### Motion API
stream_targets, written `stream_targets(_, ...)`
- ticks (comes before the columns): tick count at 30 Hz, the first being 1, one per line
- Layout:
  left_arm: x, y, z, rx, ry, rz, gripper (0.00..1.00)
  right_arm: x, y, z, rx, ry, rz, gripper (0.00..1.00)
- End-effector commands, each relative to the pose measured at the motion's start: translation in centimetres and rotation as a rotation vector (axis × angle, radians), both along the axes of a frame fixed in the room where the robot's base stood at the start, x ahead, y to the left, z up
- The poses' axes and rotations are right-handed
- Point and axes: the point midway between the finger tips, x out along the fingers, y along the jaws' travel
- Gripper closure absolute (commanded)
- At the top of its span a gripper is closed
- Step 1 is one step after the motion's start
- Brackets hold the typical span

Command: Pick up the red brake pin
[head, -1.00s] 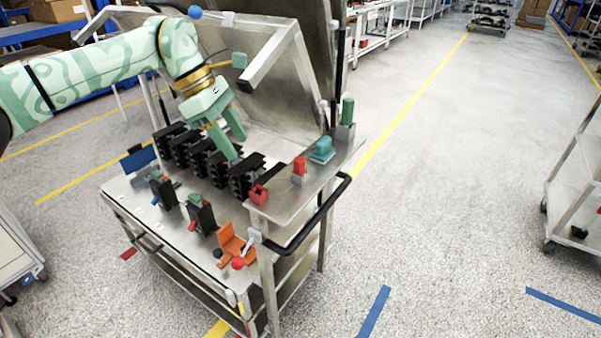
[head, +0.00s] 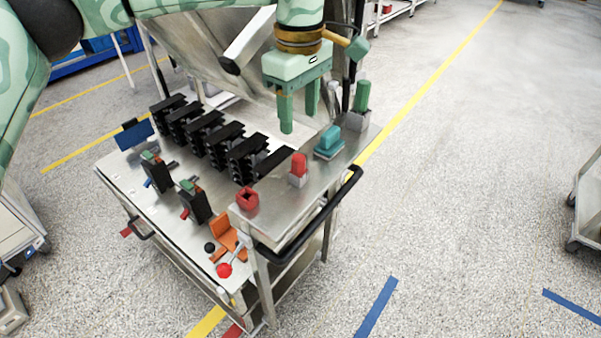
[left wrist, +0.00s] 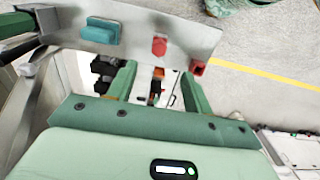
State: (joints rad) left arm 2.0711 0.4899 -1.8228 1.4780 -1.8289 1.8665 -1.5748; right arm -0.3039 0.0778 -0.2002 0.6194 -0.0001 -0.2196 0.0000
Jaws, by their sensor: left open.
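The red pin (head: 299,164) stands upright in a small grey block on the steel side shelf of the cart. It also shows in the left wrist view (left wrist: 159,46), just past the fingertips. A red block with a dark opening (head: 248,199) sits nearer on the same shelf and shows in the left wrist view (left wrist: 199,67). My left gripper (head: 299,118) is open and empty, fingers pointing down, above and a little behind the red pin. The fingers also show in the left wrist view (left wrist: 158,82). My right gripper is not in view.
A teal block (head: 328,142) and a green handle (head: 361,96) stand farther along the shelf. Several black breakers (head: 207,134) stand in a row on the left. An orange bracket (head: 224,233) lies in front. A black rail (head: 310,218) edges the shelf.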

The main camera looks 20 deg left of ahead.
Motion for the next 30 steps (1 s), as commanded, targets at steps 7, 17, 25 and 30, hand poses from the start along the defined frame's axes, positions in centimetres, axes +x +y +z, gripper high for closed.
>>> stream_targets(7,0.0,0.0,-5.4,-0.001,0.004,0.001,0.49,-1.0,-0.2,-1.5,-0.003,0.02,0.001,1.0)
stream_targets(17,0.1,0.2,-8.4,-0.002,0.004,0.001,0.49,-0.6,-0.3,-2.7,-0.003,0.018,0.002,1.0)
stream_targets(25,0.1,0.3,-11.5,-0.002,0.002,0.002,0.49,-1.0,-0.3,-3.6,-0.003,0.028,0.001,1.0)
stream_targets(30,0.1,0.3,-11.3,-0.001,-0.001,0.002,0.55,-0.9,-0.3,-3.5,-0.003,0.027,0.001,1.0)
